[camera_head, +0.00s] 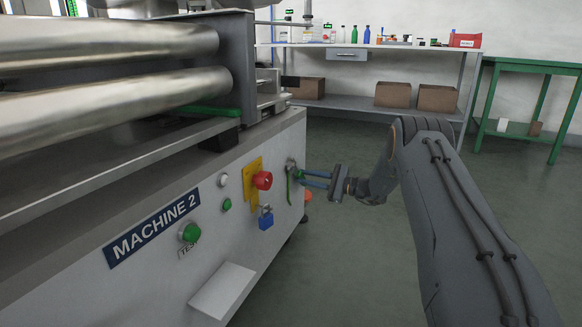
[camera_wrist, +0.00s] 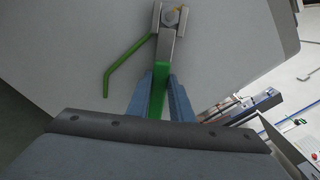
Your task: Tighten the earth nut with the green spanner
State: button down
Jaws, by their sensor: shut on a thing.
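My gripper (camera_head: 316,180) is at the end panel of Machine 2 (camera_head: 200,215). In the wrist view my gripper (camera_wrist: 159,95) is shut on the green spanner (camera_wrist: 163,76), its blue fingers on either side of the green handle. The spanner's grey open jaw is around the earth nut (camera_wrist: 171,17), near the top of the picture. A bent green earth wire (camera_wrist: 128,57) runs left and down from the nut. In the head view the spanner (camera_head: 291,187) shows only as a small green strip; the nut is too small to make out clearly.
On the machine's front are a red switch (camera_head: 262,180) on a yellow plate, a blue padlock (camera_head: 266,218) and a green TEST button (camera_head: 190,233). Metal rollers (camera_head: 110,85) are above. A shelf bench (camera_head: 375,50) and a green table (camera_head: 530,67) stand behind, with open floor before them.

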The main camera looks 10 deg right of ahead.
jog(key=shift+w, duration=0.15)
jog(key=shift+w+d+f+b, duration=0.45)
jog(key=shift+w+f+b, duration=0.3)
jog(key=shift+b, duration=0.45)
jog(key=shift+w+d+f+b, duration=0.5)
jog(key=shift+f+b, duration=0.3)
jog(key=shift+b, duration=0.4)
jog(key=shift+r, duration=0.1)
jog(key=w+r+n, duration=0.1)
jog(key=w+d+r+n+b, duration=0.1)
jog(key=r+n, duration=0.1)
jog(key=shift+d, duration=0.1)
jog(key=shift+n, duration=0.3)
jog(key=shift+w+d+r+n, duration=0.15)
jog(key=shift+r+n, duration=0.35)
jog(key=shift+r, duration=0.05)
jog(key=shift+w+d+r+n, duration=0.1)
jog(key=shift+w+r+n, duration=0.1)
jog(key=shift+r+n, duration=0.35)
jog(key=shift+w+d+r+n, duration=0.15)
jog(key=shift+r+n, duration=0.3)
jog(key=shift+r, duration=0.1)
jog(key=shift+r, duration=0.1)
